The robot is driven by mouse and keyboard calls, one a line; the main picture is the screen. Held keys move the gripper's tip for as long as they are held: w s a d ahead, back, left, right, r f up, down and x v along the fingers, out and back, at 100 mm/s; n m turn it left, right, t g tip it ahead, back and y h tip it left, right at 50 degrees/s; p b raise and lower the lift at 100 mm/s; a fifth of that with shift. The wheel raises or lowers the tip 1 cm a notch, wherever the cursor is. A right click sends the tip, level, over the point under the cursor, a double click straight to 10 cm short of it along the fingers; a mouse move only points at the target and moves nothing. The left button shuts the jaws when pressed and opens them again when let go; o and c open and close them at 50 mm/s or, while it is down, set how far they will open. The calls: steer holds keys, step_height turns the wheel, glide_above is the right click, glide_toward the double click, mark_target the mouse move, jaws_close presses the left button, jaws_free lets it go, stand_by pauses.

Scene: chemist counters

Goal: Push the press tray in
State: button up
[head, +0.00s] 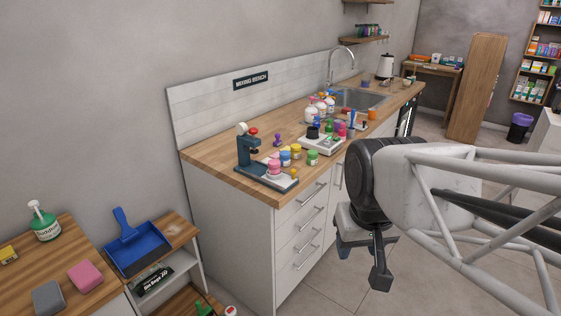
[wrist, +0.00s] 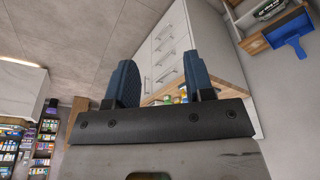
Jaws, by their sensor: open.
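The dark blue-grey press (head: 243,150) stands at the near left end of the wooden mixing bench. Its low tray (head: 285,184) sticks out toward the bench's front edge. A pink jar (head: 274,169) is on or just beside the tray; I cannot tell which. My gripper (head: 362,265) hangs in front of the bench drawers, right of the press, lower than the counter top and apart from the tray. In the wrist view my gripper (wrist: 160,82) shows two blue fingers spread with nothing between them. The press cannot be made out there.
Yellow and blue jars (head: 290,154) and a green jar (head: 312,158) stand close right of the press. A white scale (head: 320,145) is farther along. A blue dustpan (head: 137,248) lies on the lower left shelf. The floor in front of the drawers is clear.

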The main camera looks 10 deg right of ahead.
steer(key=w+r+g, duration=0.1)
steer(key=w+r, duration=0.1)
steer(key=w, duration=2.6)
steer(key=shift+g, duration=0.8)
steer(key=w+f, duration=0.3)
steer(key=w, duration=0.5)
steer(key=w+a+f, duration=0.1)
steer(key=w+f, duration=0.3)
steer(key=w, duration=0.5)
steer(key=w+a+f, duration=0.1)
steer(key=w+f, duration=0.3)
steer(key=w, duration=0.4)
steer(key=shift+w+a+f, duration=0.15)
steer(key=shift+w+f, duration=0.05)
steer(key=shift+w, duration=0.2)
steer(key=shift+w+f, duration=0.35)
steer(key=shift+w, duration=0.1)
steer(key=shift+f, duration=0.15)
steer(key=shift+f, duration=3.75)
